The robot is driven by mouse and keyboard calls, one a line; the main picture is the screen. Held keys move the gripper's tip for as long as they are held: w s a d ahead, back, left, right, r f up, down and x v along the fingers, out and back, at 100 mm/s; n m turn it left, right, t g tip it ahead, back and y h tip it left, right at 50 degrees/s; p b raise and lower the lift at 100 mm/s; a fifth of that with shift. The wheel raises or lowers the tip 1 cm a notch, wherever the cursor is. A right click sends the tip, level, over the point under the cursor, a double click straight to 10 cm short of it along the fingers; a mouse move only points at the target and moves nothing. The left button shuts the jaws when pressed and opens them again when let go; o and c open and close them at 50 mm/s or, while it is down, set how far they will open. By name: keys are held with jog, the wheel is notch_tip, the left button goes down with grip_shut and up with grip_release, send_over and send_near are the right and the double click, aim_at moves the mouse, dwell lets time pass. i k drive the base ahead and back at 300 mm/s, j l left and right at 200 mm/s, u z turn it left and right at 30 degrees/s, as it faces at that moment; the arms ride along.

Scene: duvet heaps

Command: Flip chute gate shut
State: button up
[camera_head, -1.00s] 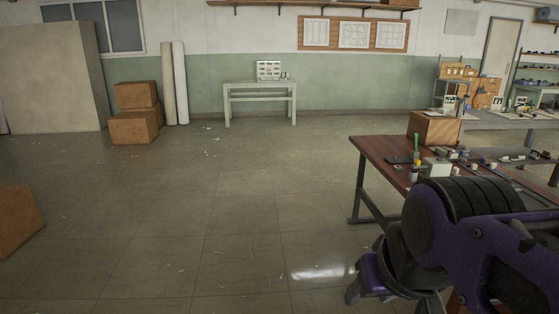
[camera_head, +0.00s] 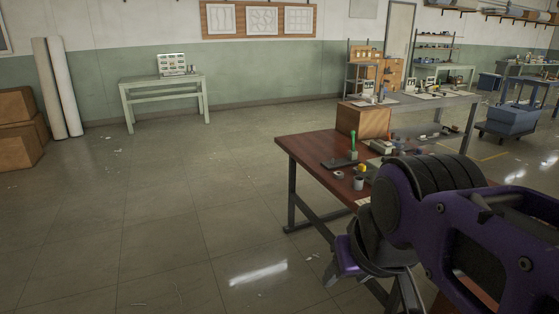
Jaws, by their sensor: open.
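I cannot make out a chute or a gate in this view. My gripper (camera_head: 372,284) hangs at the lower right, below my purple and black wrist, with its fingers apart and nothing seen between them. It is in front of the near edge of a red-brown table (camera_head: 310,150). My arm hides part of that table and whatever lies behind it.
On the table are a wooden box (camera_head: 364,121), a green-handled tool (camera_head: 352,144) and small parts. A grey bench (camera_head: 440,103) stands behind. A pale green table (camera_head: 163,88) and cardboard boxes (camera_head: 18,130) stand at left.

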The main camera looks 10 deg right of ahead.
aim_at(362, 168)
jog(key=i+z, duration=0.45)
jog(key=i, duration=0.15)
jog(key=i+j+z, duration=0.2)
jog(key=i+z, duration=0.3)
jog(key=i, duration=0.05)
